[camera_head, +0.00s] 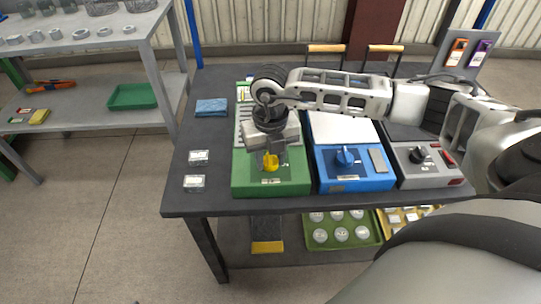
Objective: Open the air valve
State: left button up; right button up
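A green box (243,182) with a yellow valve knob (271,162) on its front top panel stands on the dark table. My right gripper (268,152) reaches in from the right and points down right over the yellow knob. Its fingers are at the top of the knob; whether they touch or close on it I cannot tell. The gripper and wrist hide the middle of the green box. My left gripper is not in view.
A blue box (350,183) with a blue knob and a grey box (428,178) with a black knob stand to the right on the dark table (205,160). Two small labelled pieces and a blue cloth (211,107) lie at the left. A grey shelf (160,90) stands further left.

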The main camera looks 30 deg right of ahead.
jog(key=shift+m, duration=0.4)
jog(key=m, duration=0.3)
jog(key=shift+r+m+p, duration=0.1)
jog(key=shift+m+p, duration=0.2)
jog(key=shift+m, duration=0.1)
jog(key=m+p, duration=0.1)
jog(key=m, duration=0.3)
jog(key=shift+w+a+m, duration=0.1)
jog(key=shift+m, duration=0.2)
jog(key=m+p, duration=0.1)
jog(key=m, duration=0.2)
jog(key=shift+m, duration=0.3)
jog(key=m+p, duration=0.2)
jog(key=m, duration=0.1)
jog(key=shift+w, duration=0.15)
jog(key=shift+m, duration=0.8)
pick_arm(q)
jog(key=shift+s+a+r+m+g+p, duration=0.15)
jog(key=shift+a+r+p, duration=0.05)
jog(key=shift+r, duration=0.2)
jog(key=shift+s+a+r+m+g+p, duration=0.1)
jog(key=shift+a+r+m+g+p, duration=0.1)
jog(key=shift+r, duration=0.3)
pick_arm(e)
jog(key=shift+m, duration=0.4)
jog(key=o, duration=1)
